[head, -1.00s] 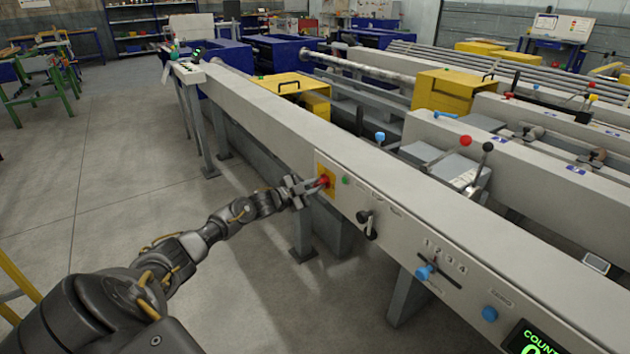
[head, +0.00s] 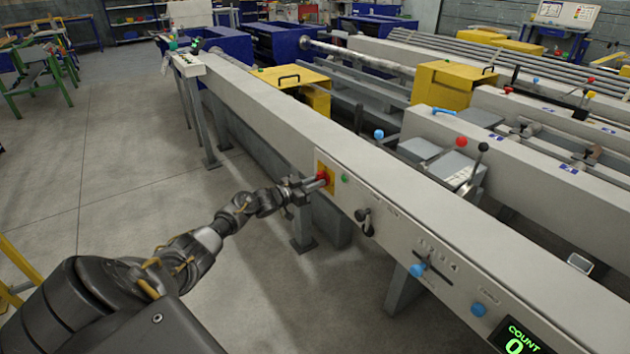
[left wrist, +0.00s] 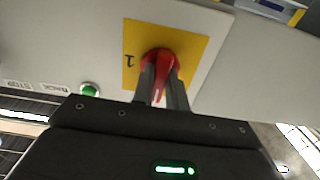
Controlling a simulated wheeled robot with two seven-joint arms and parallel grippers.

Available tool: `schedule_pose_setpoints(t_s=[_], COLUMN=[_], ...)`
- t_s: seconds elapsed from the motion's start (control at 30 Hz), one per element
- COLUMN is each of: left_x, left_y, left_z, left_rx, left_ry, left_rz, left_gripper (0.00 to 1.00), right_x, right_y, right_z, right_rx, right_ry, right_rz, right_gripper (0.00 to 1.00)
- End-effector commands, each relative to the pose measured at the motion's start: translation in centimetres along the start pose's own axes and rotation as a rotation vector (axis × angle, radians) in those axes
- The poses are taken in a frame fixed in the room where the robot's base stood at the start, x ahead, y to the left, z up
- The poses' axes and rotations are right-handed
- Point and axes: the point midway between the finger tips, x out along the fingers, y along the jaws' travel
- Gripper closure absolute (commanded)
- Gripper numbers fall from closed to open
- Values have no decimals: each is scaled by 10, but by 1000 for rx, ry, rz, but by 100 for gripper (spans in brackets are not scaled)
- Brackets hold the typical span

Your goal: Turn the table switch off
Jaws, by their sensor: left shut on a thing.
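The table switch is a red rotary handle (head: 323,174) on a yellow plate (head: 328,187), on the side face of the long grey table. In the left wrist view the red handle (left wrist: 160,66) stands in front of the yellow plate (left wrist: 196,50), which bears a black "1". My left gripper (head: 314,182) is at the handle. Its two fingers (left wrist: 161,88) are shut on the handle from both sides and hide part of it. My right gripper is not in view.
A green button (head: 345,178) sits right of the plate. A black lever (head: 364,220), a blue slider knob (head: 417,270), a blue knob (head: 478,310) and a count display (head: 520,338) follow along the face. Open floor (head: 120,220) lies left of the table.

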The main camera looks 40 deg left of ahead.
Motion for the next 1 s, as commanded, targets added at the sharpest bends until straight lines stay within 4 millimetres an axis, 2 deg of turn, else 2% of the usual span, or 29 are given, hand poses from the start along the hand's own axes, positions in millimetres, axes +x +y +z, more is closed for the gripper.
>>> schedule_pose_setpoints(t_s=[0.63, 0.67, 0.8, 1.0], left_x=[0, 0, 0, 0], left_y=[0, 0, 0, 0], left_z=[0, 0, 0, 0], left_rx=[-48, -48, -47, -47], left_ry=[-1, -1, -1, 0], left_rz=[-1, -1, -1, 0], left_gripper=[100, 83, 64, 64], right_x=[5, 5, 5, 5], right_y=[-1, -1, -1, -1], right_z=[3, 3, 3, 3], right_rx=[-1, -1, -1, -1], right_ry=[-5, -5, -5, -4], right_rz=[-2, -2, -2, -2], right_gripper=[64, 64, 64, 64])
